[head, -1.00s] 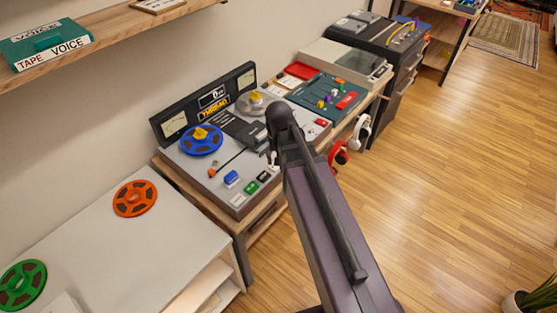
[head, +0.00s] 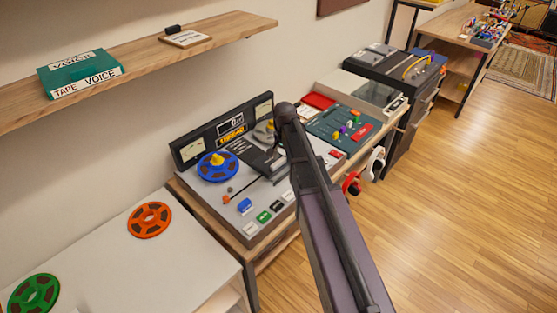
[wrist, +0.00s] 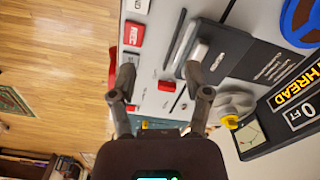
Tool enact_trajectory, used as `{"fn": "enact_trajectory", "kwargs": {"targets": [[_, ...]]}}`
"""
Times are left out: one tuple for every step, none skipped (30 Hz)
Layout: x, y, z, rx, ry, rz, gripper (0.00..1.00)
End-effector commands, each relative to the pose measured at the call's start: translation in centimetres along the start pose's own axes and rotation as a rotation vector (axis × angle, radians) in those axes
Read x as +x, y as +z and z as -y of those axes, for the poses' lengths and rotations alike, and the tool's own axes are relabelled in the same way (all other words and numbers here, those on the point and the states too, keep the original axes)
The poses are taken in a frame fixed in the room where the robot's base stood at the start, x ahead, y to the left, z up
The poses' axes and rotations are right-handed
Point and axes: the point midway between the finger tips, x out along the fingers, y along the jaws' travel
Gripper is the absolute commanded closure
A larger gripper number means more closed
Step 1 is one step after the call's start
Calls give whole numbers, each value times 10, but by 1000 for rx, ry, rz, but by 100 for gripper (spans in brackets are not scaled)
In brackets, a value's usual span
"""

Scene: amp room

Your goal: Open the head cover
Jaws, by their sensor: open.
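The tape deck (head: 238,198) is a grey machine with a dark upright meter panel, on a wooden stand. Its dark head cover (head: 264,164) is in the middle, beside a flat dark panel with printed text. In the wrist view the head cover (wrist: 228,48) is a dark block with a pale bar along its near edge; it looks closed. My gripper (wrist: 160,76) is open and empty above the deck's front part. One fingertip overlaps the pale bar's end in that view; I cannot tell whether they touch. In the head view my arm hides part of the deck.
A blue reel (head: 217,167) sits on the deck's left side. A mixer (head: 340,124) stands to the right, with headphones hanging below. A white table (head: 130,265) with orange and green reels is at left. A shelf (head: 165,58) hangs above. Open floor lies at right.

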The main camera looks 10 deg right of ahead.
Motion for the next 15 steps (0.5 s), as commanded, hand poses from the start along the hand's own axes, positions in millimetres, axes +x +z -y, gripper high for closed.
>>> {"fn": "enact_trajectory", "kwargs": {"targets": [[-8,-21,16,50,0,0,37],[-10,-28,22,80,0,0,37],[-12,-37,29,118,0,0,37],[-14,-43,34,145,0,0,37],[-16,-49,38,171,0,0,37],[-17,-55,43,201,0,0,37],[-18,-60,46,222,0,0,37],[-19,-63,49,239,0,0,37],[-20,-67,52,260,0,0,37],[-21,-70,54,273,0,0,37],[-21,-72,56,284,0,0,37],[-21,-73,57,293,0,0,37],[-21,-74,58,299,0,0,37],[-21,-74,58,304,0,0,37],[-21,-74,58,307,0,0,37]]}}
